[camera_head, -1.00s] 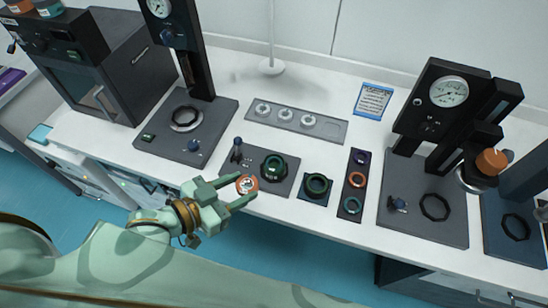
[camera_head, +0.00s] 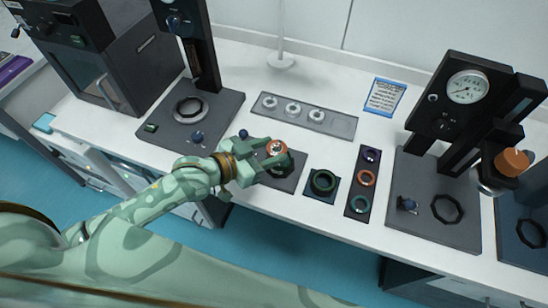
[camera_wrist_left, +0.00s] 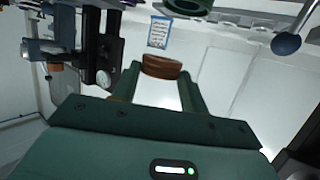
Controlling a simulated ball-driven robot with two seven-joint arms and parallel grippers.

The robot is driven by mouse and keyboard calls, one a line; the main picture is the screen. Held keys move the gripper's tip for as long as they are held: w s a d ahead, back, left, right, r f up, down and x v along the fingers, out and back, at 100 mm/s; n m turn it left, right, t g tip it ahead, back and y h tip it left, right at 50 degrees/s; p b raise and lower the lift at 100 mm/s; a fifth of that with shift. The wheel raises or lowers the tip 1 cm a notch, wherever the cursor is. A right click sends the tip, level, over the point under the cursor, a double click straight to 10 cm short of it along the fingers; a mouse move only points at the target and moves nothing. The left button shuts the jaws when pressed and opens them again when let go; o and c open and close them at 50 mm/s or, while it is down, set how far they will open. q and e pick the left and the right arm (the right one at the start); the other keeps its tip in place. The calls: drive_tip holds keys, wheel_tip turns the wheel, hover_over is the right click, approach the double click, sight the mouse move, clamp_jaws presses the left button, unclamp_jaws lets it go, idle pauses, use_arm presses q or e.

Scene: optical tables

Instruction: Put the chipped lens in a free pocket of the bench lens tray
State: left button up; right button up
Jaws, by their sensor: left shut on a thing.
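My left gripper (camera_head: 270,155) is shut on an orange-rimmed lens (camera_head: 277,147), held above the dark fixture plate at the bench front. The wrist view shows the lens as an orange-brown ring (camera_wrist_left: 162,66) between the fingertips. Whether it has a chip is too small to tell. A long grey tray (camera_head: 345,128) lies behind it, with three pale round pieces and an apparently empty place at its right end. A narrow dark tray (camera_head: 357,185) to the right holds purple, orange and teal rings. Which one is the lens tray is not certain. My right gripper is not in view.
A dark press (camera_head: 190,95) stands left of the gripper, and another gauge stand (camera_head: 465,95) stands at the right. A green ring sits on a dark pad (camera_head: 322,186). A thin pale post (camera_head: 281,50) rises behind the grey tray. A blue-edged card (camera_head: 385,97) lies right of it.

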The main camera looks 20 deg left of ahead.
sight(272, 151)
use_arm(q)
drive_tip(key=w+f, duration=0.1)
drive_tip(key=w+f+b, duration=0.1)
drive_tip(key=f, duration=0.1)
drive_tip(key=shift+w+f, duration=0.1)
drive_tip(key=shift+w, duration=0.15)
drive_tip(key=shift+w+f+b, duration=0.2)
drive_tip(key=shift+f+b, duration=0.05)
drive_tip(key=shift+f, duration=0.6)
drive_tip(key=shift+w+f+b, duration=0.15)
drive_tip(key=shift+f+b, duration=0.1)
drive_tip(key=shift+f, duration=0.6)
drive_tip(key=shift+d+f, duration=0.1)
drive_tip(key=shift+f, duration=0.1)
drive_tip(key=o, duration=1)
